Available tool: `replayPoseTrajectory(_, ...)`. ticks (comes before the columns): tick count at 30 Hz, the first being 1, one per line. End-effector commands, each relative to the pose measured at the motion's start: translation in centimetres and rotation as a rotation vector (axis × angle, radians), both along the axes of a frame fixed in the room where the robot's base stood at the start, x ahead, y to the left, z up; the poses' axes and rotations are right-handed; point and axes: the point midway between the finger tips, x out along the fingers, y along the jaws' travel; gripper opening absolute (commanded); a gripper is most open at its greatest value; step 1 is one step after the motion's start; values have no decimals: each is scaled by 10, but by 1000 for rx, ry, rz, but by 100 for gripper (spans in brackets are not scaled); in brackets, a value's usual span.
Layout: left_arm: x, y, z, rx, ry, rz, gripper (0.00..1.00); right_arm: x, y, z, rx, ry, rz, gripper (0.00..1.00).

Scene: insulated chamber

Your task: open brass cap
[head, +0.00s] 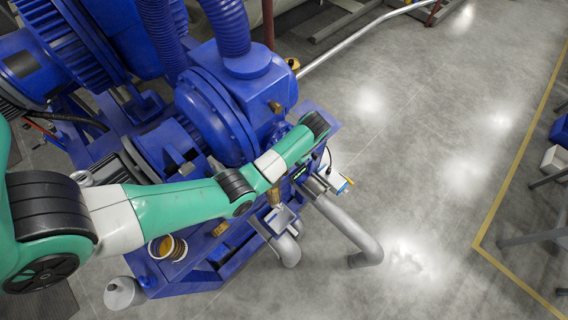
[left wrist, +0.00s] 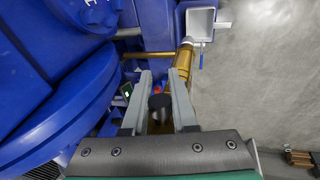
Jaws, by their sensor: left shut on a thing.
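In the left wrist view, my left gripper (left wrist: 160,80) has both grey fingers around a small dark-topped piece (left wrist: 160,103) with brass colour below it. The jaws are shut on this piece, but I cannot tell for sure that it is the brass cap. A brass cylinder (left wrist: 183,62) stands just right of the right finger, and a brass-coloured bar lies beyond the fingertips. In the head view, my left arm (head: 190,200) reaches across the blue machine and mostly hides the gripper. A brass fitting (head: 273,195) shows below the arm. My right gripper is not in view.
The blue machine (head: 212,105) fills the left, with a grey pipe (head: 352,238) at its front right. A funnel (head: 124,293) stands at lower left.

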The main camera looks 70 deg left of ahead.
Motion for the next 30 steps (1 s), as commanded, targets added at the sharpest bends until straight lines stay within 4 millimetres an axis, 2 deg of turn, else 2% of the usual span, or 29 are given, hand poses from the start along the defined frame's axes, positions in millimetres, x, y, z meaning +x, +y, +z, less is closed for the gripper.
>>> replayPoseTrajectory(7, -1, 0, -2, 0, 0, 1, 0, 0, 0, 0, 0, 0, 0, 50)
replayPoseTrajectory(8, -1, 0, -2, 0, 0, 1, 30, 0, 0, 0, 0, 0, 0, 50)
replayPoseTrajectory(12, -1, 0, -1, 0, 0, 1, 55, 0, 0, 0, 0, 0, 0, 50)
replayPoseTrajectory(23, 1, 0, 4, 1, -1, 1, 57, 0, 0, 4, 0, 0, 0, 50)
replayPoseTrajectory(26, 3, -2, 16, 3, -1, 0, 57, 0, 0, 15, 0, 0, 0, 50)
replayPoseTrajectory(30, 9, -7, 42, 5, 0, -1, 57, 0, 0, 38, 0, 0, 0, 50)
